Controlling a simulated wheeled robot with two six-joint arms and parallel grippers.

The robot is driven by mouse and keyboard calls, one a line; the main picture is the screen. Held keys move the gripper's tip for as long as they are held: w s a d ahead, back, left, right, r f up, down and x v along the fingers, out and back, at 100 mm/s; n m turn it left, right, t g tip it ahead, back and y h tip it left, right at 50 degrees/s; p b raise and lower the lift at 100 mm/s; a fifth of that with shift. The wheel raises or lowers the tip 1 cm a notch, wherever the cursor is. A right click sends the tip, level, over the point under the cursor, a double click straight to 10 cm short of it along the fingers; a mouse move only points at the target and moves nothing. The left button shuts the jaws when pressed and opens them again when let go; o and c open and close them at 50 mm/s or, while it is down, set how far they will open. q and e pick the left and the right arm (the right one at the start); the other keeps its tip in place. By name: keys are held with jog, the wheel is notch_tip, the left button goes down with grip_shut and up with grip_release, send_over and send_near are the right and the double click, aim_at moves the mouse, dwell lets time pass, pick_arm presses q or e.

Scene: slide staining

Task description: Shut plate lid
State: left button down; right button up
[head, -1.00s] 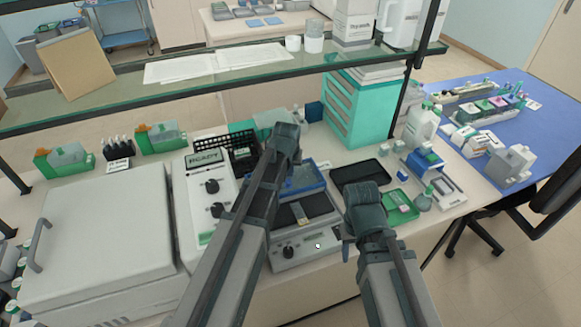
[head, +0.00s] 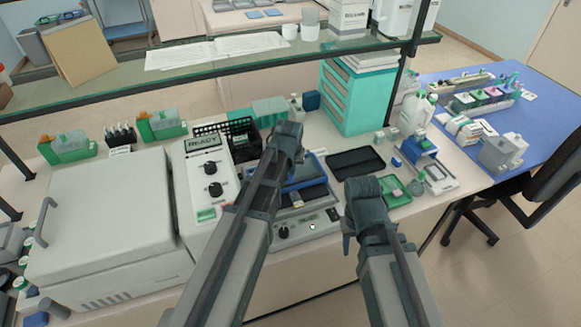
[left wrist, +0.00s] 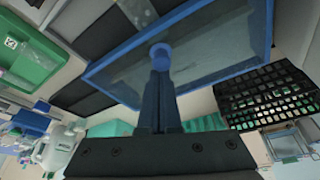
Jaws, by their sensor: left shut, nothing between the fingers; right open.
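The plate lid (head: 308,174) is a clear pane in a blue frame, over the dark plate of a light grey heater (head: 310,225). In the left wrist view the lid (left wrist: 215,50) fills the upper middle, tilted and partly open over the dark plate (left wrist: 88,88). My left gripper (left wrist: 160,72) is shut, nothing between its fingers; its tips are at the lid's round blue knob (left wrist: 161,53), seemingly touching it. In the head view my left arm hides the knob and part of the lid. My right gripper (head: 350,240) is open and empty at the heater's front right; its fingers are largely hidden.
A READY box with dials (head: 208,185) stands left of the heater. A black rack (head: 238,135) is behind, a dark tray (head: 355,163) and green tray (head: 394,190) to the right. A glass shelf (head: 220,65) crosses above the bench.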

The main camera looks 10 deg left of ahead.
aim_at(302, 183)
pick_arm(q)
jog(key=s+d, duration=0.1)
jog(key=s, duration=0.1)
jog(key=s+d, duration=0.3)
jog(key=s, duration=0.1)
jog(key=shift+s+d+f, duration=0.1)
jog(key=shift+s+d, duration=0.1)
jog(key=shift+s, duration=0.1)
jog(key=w, duration=0.4)
jog(key=shift+a, duration=0.2)
jog(key=p+v, duration=0.9)
jog(key=v, duration=0.1)
jog(key=shift+w, duration=0.15)
